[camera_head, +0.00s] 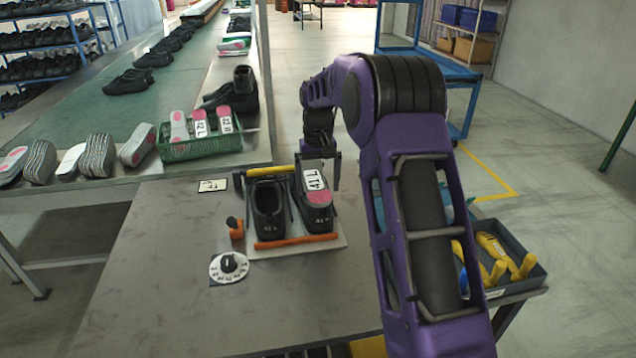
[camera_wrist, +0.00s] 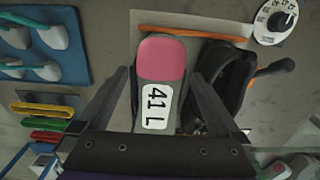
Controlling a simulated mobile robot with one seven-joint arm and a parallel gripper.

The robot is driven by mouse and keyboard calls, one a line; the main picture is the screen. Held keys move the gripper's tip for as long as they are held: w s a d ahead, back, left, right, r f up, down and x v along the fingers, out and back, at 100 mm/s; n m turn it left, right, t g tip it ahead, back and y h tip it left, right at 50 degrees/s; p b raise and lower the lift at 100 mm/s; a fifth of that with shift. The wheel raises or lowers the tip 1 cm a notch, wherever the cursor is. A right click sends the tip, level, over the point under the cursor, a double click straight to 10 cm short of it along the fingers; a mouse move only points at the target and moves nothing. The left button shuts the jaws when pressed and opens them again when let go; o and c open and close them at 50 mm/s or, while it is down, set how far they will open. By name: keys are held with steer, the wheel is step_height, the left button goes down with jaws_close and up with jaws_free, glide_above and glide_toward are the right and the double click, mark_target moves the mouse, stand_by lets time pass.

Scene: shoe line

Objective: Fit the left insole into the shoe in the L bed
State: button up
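The left-hand shoe (camera_head: 268,208) in the head view has an open, empty mouth and also shows in the wrist view (camera_wrist: 232,75). The grey insole with a pink heel and a "41 L" label (camera_head: 316,180) is at the right-hand shoe (camera_head: 318,222), label up, heel toward the shoe's heel. It fills the middle of the wrist view (camera_wrist: 160,62). How deep it sits is unclear. My gripper (camera_head: 321,176) is open over it, one finger on each side, with narrow gaps showing.
A green basket (camera_head: 200,149) holds several insoles on the conveyor edge. A grey tray (camera_head: 520,270) with yellow tools is at right. The front of the table is clear.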

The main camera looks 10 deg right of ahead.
step_height(320, 180, up, 13)
steer(key=p, duration=0.2)
stand_by(0.4)
steer(key=shift+r, duration=0.1)
